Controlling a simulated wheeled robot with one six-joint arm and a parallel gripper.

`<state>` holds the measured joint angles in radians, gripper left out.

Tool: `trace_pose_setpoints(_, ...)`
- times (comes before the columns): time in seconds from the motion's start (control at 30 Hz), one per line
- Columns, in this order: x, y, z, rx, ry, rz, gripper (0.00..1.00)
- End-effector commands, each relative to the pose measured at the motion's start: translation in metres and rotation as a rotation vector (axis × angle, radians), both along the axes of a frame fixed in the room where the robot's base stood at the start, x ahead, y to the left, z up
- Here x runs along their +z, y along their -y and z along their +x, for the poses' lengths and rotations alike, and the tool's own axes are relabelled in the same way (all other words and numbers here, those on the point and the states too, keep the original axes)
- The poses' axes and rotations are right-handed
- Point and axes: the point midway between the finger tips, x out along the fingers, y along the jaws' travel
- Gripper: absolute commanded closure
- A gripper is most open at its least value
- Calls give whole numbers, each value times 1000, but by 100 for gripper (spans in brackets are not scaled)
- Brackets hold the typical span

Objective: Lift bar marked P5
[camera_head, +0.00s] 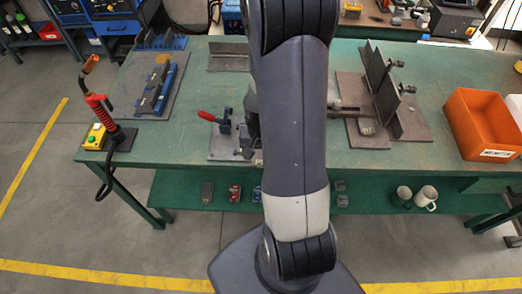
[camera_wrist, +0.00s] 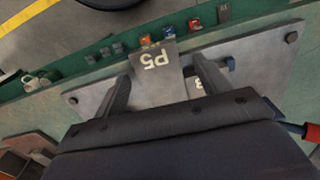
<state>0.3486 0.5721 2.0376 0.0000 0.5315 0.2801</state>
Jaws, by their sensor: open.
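The bar marked P5 (camera_wrist: 152,76) is a flat grey bar with white lettering, upside down in the wrist view. It lies over a grey fixture plate (camera_wrist: 250,50) near the green table's edge. My gripper (camera_wrist: 155,84) is open, with one finger on each side of the bar. I cannot tell whether the fingers touch it. The bar's near end is hidden by my gripper's body. A second light label (camera_wrist: 198,84) shows partly beside the right finger.
A red-handled clamp (camera_head: 223,119) stands on the fixture plate. A fixture with upright dark plates (camera_head: 384,90) stands to the right, then an orange bin (camera_head: 482,122). A red torch (camera_head: 99,106) stands at the left edge. Cups (camera_head: 425,197) and small blocks sit on the lower shelf.

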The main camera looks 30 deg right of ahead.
Motion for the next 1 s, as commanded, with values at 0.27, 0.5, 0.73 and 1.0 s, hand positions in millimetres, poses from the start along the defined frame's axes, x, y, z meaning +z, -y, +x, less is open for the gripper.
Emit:
trace_pose_setpoints(0.27, 0, 0, 0, 0, 0, 0, 47)
trace_pose_setpoints(0.5, 0, 0, 0, 0, 0, 0, 67)
trace_pose_setpoints(0.73, 1, 0, 1, 0, 1, -1, 76)
trace_pose_setpoints(1.0, 11, 0, 1, 0, 5, -2, 77)
